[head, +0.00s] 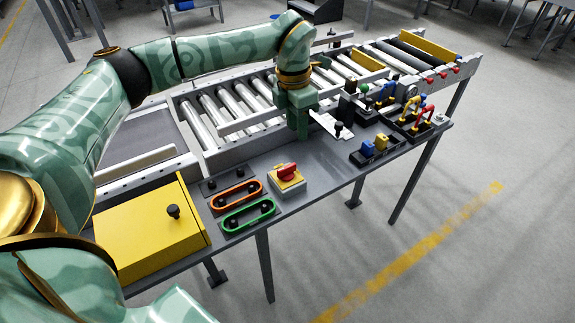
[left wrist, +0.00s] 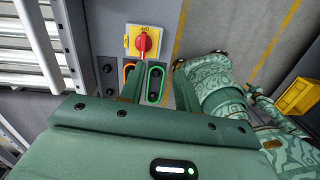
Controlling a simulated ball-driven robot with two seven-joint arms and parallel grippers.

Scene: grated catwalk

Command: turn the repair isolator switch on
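The repair isolator switch is a red rotary handle (head: 287,171) on a yellow plate, on a small grey box standing on the grey bench ledge. In the left wrist view the red handle (left wrist: 143,43) is near the top centre, and the lettering on its plate is too small to read surely. My left gripper (head: 303,132) points down above the ledge, behind the switch in the head view and apart from it. In the left wrist view its fingers (left wrist: 158,92) stand apart with nothing held between them. My right gripper does not show.
An orange-rimmed slot (head: 237,194) and a green-rimmed slot (head: 247,215) lie left of the switch, then a yellow box (head: 150,232) with a black knob. Blue and yellow blocks (head: 374,147) and lever fittings stand to the right. A roller conveyor (head: 225,112) runs behind.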

